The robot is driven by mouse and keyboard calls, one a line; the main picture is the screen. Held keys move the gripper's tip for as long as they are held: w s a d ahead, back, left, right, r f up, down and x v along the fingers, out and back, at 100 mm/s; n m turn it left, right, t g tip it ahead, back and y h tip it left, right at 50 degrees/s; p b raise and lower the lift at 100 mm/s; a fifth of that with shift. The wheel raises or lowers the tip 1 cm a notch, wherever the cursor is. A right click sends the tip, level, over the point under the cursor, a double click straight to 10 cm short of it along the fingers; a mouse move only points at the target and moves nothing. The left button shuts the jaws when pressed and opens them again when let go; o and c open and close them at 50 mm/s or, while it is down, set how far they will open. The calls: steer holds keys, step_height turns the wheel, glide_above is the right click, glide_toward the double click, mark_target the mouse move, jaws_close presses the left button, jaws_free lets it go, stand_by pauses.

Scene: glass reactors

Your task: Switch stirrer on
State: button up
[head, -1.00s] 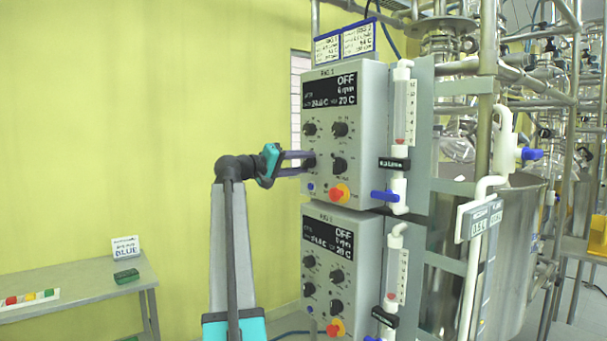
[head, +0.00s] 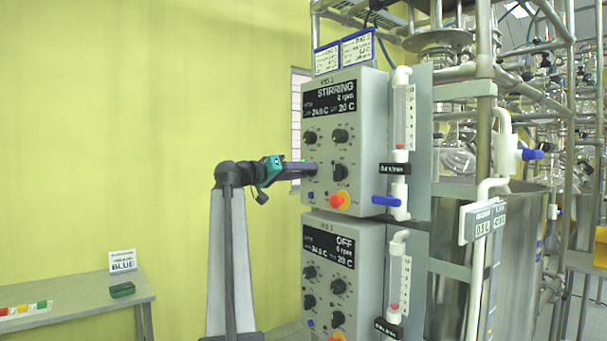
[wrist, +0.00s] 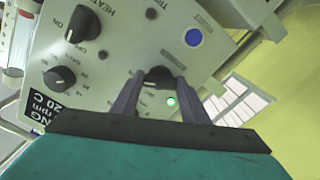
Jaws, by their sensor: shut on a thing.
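The upper control box (head: 370,120) has a display (head: 330,98) that reads STIRRING, with several black knobs below it. My gripper (head: 314,169) reaches it from the left at the lower left knob, which the fingers hide in the head view. In the wrist view my gripper (wrist: 158,82) has its two fingers closed on either side of that black stirrer knob (wrist: 157,74). A green light (wrist: 171,101) glows beside the knob. The lower control box (head: 370,265) has a display (head: 328,246) that reads OFF.
A steel vessel (head: 520,245) and pipes fill the right. A side table (head: 85,300) stands at the left.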

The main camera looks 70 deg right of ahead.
steer(key=o, duration=1.1)
steer(key=shift+c, duration=0.2)
steer(key=shift+a, duration=0.15)
steer(key=v, duration=1.3)
steer(key=shift+w+a, duration=0.2)
steer(key=shift+a, duration=0.05)
